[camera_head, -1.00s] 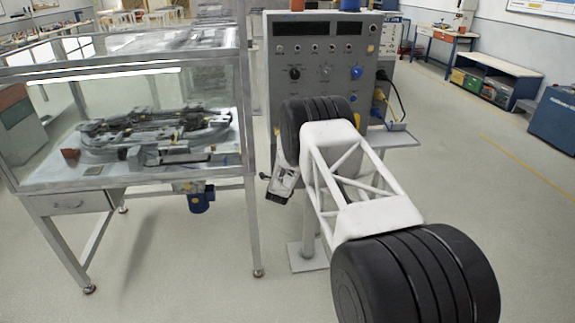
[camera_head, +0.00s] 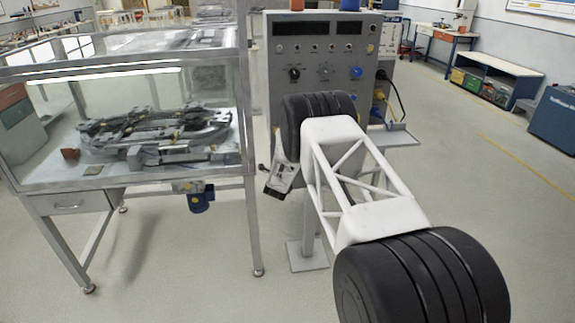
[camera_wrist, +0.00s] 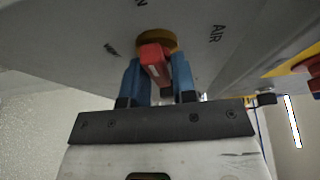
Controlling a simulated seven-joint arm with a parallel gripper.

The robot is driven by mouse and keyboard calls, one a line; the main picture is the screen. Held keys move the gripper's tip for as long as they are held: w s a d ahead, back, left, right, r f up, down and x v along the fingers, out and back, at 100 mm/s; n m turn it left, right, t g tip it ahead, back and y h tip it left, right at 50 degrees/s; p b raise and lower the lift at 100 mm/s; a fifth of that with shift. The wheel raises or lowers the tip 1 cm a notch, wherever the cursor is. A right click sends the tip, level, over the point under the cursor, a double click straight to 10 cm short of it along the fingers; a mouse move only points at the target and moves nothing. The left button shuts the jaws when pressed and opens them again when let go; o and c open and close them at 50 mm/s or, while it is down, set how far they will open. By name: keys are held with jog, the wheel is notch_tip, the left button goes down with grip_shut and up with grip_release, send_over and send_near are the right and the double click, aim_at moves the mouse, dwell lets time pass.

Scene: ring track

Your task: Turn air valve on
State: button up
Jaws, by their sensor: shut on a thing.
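The air valve has a red handle (camera_wrist: 153,58) on a round yellow base (camera_wrist: 157,40) on a grey panel in the wrist view. The lettering "AIR" (camera_wrist: 215,33) is beside it, with other partly hidden lettering above and to its left. My gripper (camera_wrist: 157,75) has its two blue fingers on either side of the red handle and is shut on it. The handle points toward the wrist camera. In the head view, my gripper is at the lower left of the grey control cabinet (camera_head: 338,62), mostly hidden by my arm. The valve itself is hidden there.
The control cabinet carries several knobs and displays. A glass-walled case (camera_head: 60,120) on a metal table stands close on the left. A small shelf (camera_head: 395,136) with plugs and cables projects at the cabinet's right. The floor to the right is open.

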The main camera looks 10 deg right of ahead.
jog(key=o, duration=0.7)
jog(key=shift+o, duration=0.2)
jog(key=shift+s, duration=0.1)
jog(key=v, duration=0.7)
jog(key=shift+s, duration=0.3)
jog(key=shift+a, duration=0.15)
